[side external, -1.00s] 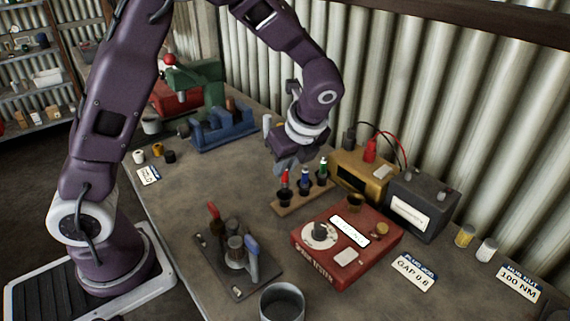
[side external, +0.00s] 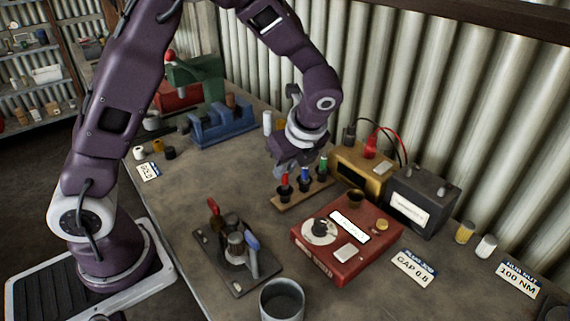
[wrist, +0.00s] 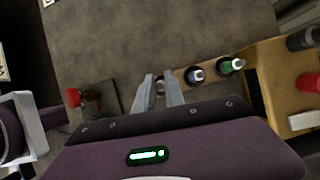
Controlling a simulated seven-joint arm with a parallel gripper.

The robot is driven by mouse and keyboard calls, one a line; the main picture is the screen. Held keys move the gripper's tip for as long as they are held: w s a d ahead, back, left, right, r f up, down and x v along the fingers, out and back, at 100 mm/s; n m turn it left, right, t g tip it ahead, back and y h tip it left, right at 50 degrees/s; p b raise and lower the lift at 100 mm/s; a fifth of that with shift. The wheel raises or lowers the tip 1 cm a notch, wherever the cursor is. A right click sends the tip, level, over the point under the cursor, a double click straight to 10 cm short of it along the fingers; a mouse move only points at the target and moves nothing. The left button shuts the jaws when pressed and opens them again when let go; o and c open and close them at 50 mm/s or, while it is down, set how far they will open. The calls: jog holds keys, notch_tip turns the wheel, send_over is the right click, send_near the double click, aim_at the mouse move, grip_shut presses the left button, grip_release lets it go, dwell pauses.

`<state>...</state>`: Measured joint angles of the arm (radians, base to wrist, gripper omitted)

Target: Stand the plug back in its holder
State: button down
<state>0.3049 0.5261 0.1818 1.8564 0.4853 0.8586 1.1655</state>
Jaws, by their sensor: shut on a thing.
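The holder is a low wooden rack (side external: 281,203) with dark cups in a row. A red-marked plug (side external: 285,180) is at its left cup, directly below my gripper (side external: 286,168). My fingers (wrist: 158,92) are shut on this plug; in the wrist view only a pale bit of it shows between them. The plug looks upright, in line with the cup; I cannot tell how deep it sits.
A red tester box (side external: 345,240) stands just in front of the rack. A brass-coloured box (side external: 361,168) and a dark box (side external: 421,203) are to the right. A dark plate with tools (side external: 238,285) lies front left. A blue vise (side external: 225,127) is behind. Bench left of the rack is clear.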

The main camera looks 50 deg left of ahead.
jog(key=shift+f, duration=0.9)
dwell(0.4)
jog(key=c, duration=1.3)
grip_release()
jog(key=shift+c, duration=0.2)
jog(key=shift+o, duration=0.4)
jog(key=o, duration=0.3)
jog(key=shift+o, duration=0.2)
jog(key=shift+r, duration=0.15)
jog(key=shift+r, duration=3.4)
